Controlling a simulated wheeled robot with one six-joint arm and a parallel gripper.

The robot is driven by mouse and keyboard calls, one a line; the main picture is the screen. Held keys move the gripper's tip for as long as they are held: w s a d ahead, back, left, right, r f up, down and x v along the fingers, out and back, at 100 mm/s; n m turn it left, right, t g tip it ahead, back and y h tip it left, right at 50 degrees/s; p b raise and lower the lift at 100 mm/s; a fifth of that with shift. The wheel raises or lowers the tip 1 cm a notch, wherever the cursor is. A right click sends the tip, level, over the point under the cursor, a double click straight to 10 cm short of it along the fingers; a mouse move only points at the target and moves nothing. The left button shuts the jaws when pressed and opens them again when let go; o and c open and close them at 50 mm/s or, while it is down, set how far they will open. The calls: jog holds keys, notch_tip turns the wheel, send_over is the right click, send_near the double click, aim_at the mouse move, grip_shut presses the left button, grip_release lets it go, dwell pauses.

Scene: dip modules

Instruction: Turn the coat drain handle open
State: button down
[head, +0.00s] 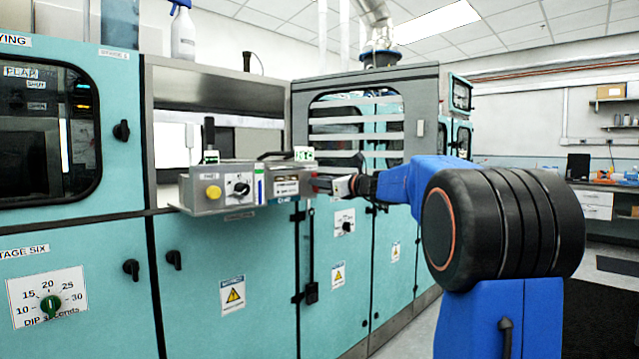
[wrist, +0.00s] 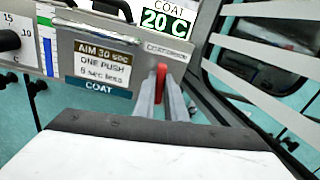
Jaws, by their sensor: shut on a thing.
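The coat drain handle (wrist: 161,78) is a narrow red lever at the right end of the grey control panel, in the wrist view. It stands roughly upright in that view, below a small label that seems to read COAT DRAIN (wrist: 168,50). My gripper (wrist: 166,95) reaches it from below, its two grey fingers closed around the lever. The fingers hide part of the handle. In the head view my gripper (head: 326,185) is at the right end of the panel, and the handle is too small there to make out clearly.
A green 20 C COAT display (wrist: 166,20) sits above. A slatted window (head: 357,125) in a grey frame is close to the right.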

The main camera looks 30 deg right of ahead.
jog(key=shift+s+a+f+n, duration=0.1)
jog(key=shift+f+n, duration=0.05)
jog(key=shift+n, duration=2.6)
jog(key=shift+w+a+f+n, duration=0.1)
jog(key=shift+n, duration=2.6)
jog(key=shift+s+a+f+n, duration=0.1)
jog(key=shift+f+n, duration=0.05)
jog(key=shift+n, duration=2.6)
jog(key=c, duration=1.8)
grip_release()
jog(key=shift+c, duration=0.2)
jog(key=shift+o, duration=0.2)
